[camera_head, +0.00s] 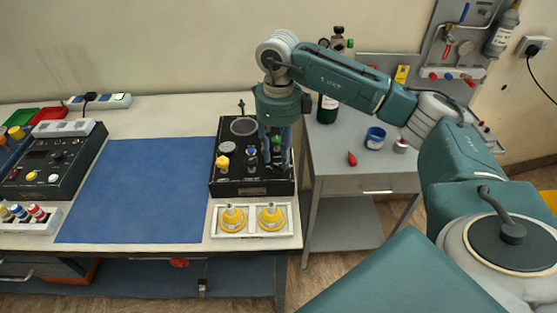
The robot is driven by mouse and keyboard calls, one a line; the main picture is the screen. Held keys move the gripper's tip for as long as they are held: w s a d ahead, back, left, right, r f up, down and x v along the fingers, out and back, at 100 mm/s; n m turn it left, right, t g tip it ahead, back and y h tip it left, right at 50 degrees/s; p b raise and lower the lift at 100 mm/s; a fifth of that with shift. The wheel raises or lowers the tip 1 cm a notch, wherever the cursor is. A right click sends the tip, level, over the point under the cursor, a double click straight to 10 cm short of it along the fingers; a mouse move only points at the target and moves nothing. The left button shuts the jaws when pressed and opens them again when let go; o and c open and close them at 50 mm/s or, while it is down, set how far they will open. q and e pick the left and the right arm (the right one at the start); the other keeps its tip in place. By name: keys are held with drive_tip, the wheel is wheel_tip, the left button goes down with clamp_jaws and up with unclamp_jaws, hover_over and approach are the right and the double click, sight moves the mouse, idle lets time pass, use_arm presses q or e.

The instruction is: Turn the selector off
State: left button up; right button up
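A black trainer panel (230,187) stands near the right end of the workbench. It carries a round gauge or dial (243,126), a yellow knob (223,162), a dark knob with a blue part (251,154) and a green-topped part (277,146). I cannot tell from this view which control is the selector or how it is set. My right gripper (277,136) points down over the right side of the panel, close to the green-topped part. Its fingers are small and partly hidden by the wrist, so their opening and any contact are unclear. My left gripper is not in view.
Two yellow fittings sit in a white tray (251,235) in front of the panel. A blue mat (140,190) lies to the left, with another black control box (50,165) beyond. A grey side table (350,177) at right holds a bottle, a blue can and a red item.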

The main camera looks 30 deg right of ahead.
sight(279, 166)
wheel_tip(279, 166, up, 9)
drive_tip(key=shift+f, duration=0.15)
idle(0.6)
